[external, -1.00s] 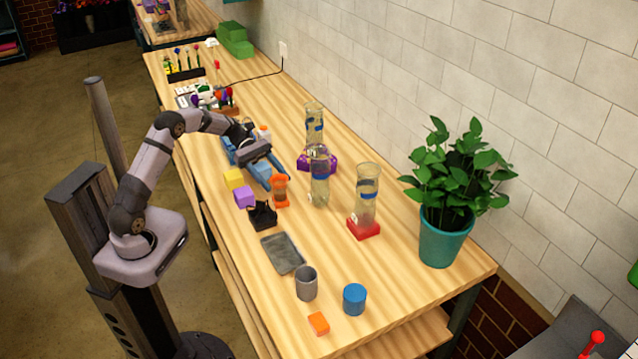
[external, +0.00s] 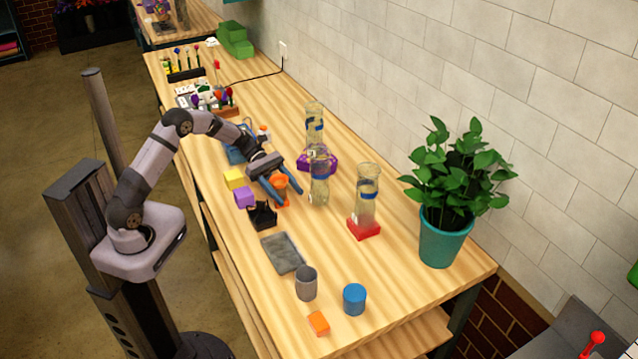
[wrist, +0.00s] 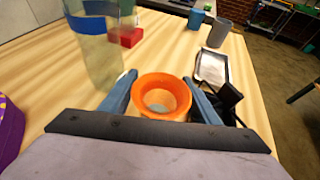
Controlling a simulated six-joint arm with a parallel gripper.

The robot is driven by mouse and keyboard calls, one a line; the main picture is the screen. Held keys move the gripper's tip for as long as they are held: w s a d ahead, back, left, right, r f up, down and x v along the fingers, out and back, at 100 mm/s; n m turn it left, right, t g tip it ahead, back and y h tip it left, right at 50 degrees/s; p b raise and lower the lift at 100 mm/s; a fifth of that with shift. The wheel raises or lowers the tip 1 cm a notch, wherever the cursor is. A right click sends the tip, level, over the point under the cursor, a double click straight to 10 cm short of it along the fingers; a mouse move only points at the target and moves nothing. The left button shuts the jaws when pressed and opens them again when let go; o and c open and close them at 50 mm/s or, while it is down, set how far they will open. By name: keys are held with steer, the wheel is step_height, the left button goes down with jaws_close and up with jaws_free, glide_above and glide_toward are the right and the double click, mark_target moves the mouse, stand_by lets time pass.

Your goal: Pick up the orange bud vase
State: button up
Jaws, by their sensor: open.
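The orange bud vase (wrist: 161,91) stands upright on the wooden table, its round mouth facing the wrist camera. In the external view the vase (external: 281,182) is partly covered by my gripper. My gripper (external: 285,198) is open, with its blue fingers on either side of the vase. In the wrist view one finger of my gripper (wrist: 163,97) is left of the vase and the other is right of it. I cannot tell whether either finger touches it. The lower part of the vase is hidden in the wrist view.
A clear glass vase with a blue band (external: 319,180) stands close to the right of my gripper. A black holder (external: 262,215) and a purple block (external: 244,197) are close on the left. A grey tray (external: 283,253) lies nearer the camera.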

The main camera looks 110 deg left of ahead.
jaws_close()
steer(key=shift+r, duration=0.2)
step_height(320, 180, up, 18)
steer(key=b, duration=0.1)
stand_by(0.7)
